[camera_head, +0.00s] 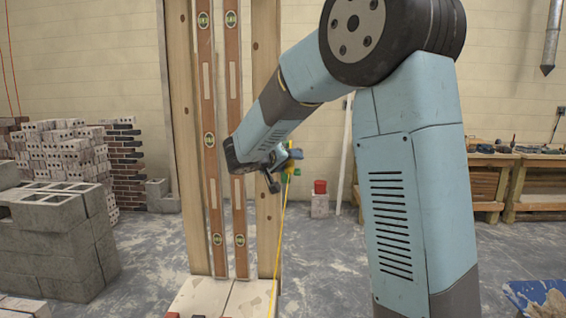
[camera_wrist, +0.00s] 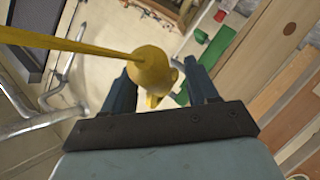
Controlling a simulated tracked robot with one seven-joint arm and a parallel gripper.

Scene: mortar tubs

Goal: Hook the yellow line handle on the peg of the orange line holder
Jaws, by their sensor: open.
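The yellow line handle (camera_wrist: 151,68) is a rounded yellow piece with a taut yellow line (camera_wrist: 75,45) running from it to the left in the wrist view. It sits between the two blue fingers of my gripper (camera_wrist: 158,78), which stand apart. In the head view my gripper (camera_head: 284,162) is in front of the right wooden post, and the yellow line (camera_head: 282,230) runs steeply down from it to the floor area. The handle is small there and hard to tell from the fingers. I cannot make out the orange line holder or its peg in either view.
Two wooden posts (camera_head: 264,120) with brown spirit levels (camera_head: 236,150) stand on a pale base (camera_head: 240,295). Grey blocks (camera_head: 55,235) are stacked at the left. A workbench (camera_head: 520,165) is at the back right. A green piece (camera_wrist: 205,60) shows beyond the right finger.

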